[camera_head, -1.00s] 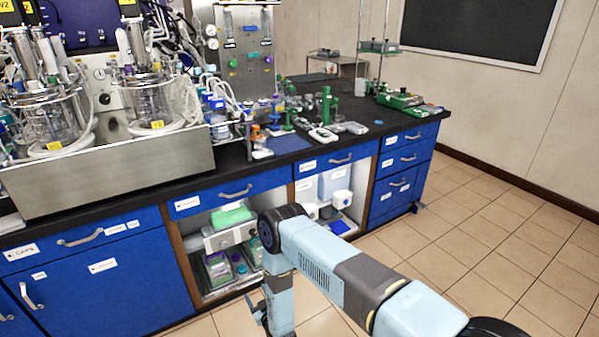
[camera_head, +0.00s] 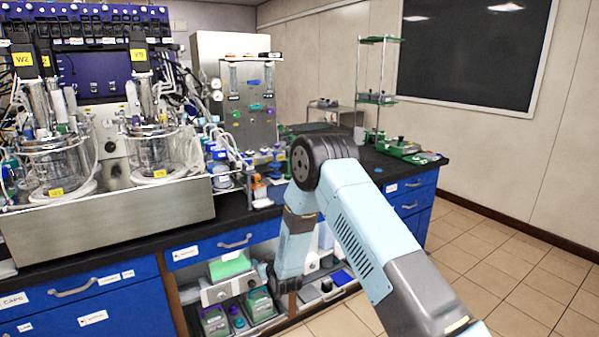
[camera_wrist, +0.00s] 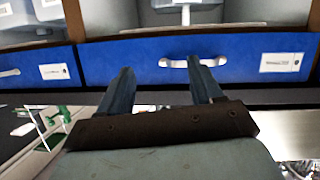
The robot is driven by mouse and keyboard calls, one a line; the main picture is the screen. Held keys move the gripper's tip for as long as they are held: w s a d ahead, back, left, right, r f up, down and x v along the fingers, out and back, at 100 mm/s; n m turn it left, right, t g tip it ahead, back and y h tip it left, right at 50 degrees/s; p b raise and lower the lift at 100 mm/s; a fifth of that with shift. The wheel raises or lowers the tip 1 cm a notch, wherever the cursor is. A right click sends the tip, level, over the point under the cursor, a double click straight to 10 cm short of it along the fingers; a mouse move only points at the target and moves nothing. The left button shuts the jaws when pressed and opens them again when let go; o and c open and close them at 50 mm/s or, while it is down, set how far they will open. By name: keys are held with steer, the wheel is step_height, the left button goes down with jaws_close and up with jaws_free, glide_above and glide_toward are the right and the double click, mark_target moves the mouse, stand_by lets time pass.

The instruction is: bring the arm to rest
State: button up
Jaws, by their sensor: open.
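My arm (camera_head: 362,226) rises from the lower right of the head view, bends at a dark elbow joint and hangs down in front of the bench. The lower link ends near the open shelf, and my gripper is hard to make out there. In the wrist view my gripper (camera_wrist: 163,90) shows two dark blue fingers set well apart, with nothing between them. A blue drawer front with a pale handle (camera_wrist: 193,62) lies beyond the fingertips. I cannot tell the exact gap between them.
The black bench (camera_head: 240,219) carries two glass bioreactors (camera_head: 155,152) in a steel tray (camera_head: 110,222). Blue drawers (camera_head: 222,244) and an open shelf with a green-topped box (camera_head: 229,266) are below. A green rack (camera_head: 405,148) stands at the bench's right end. Tiled floor (camera_head: 520,270) is clear at right.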

steer(key=d+r+m+g+h, duration=0.1)
steer(key=d+r, duration=0.4)
steer(key=r, duration=0.4)
steer(key=d+r+h, duration=0.1)
steer(key=d+r, duration=0.3)
steer(key=r, duration=0.6)
steer(key=s+d+r+m+g+h, duration=0.1)
steer(key=s+d+r, duration=0.3)
steer(key=d+r, duration=0.25)
steer(key=s+d+r+m+g+h, duration=0.1)
steer(key=s+d+r, duration=0.4)
steer(key=r, duration=0.3)
steer(key=s+d+r+m+g, duration=0.1)
steer(key=s+d+r, duration=0.2)
steer(key=s, duration=0.9)
steer(key=s+d+r+m+g+h, duration=0.1)
steer(key=s+d+r, duration=0.2)
steer(key=s+d, duration=0.4)
steer(key=s+d+r+m+g+h, duration=0.1)
steer(key=s+d, duration=0.5)
steer(key=s, duration=1.2)
step_height(320, 180, up, 3)
steer(key=shift+s+f+m+g, duration=0.15)
steer(key=shift+m+g, duration=0.25)
steer(key=shift+g, duration=0.1)
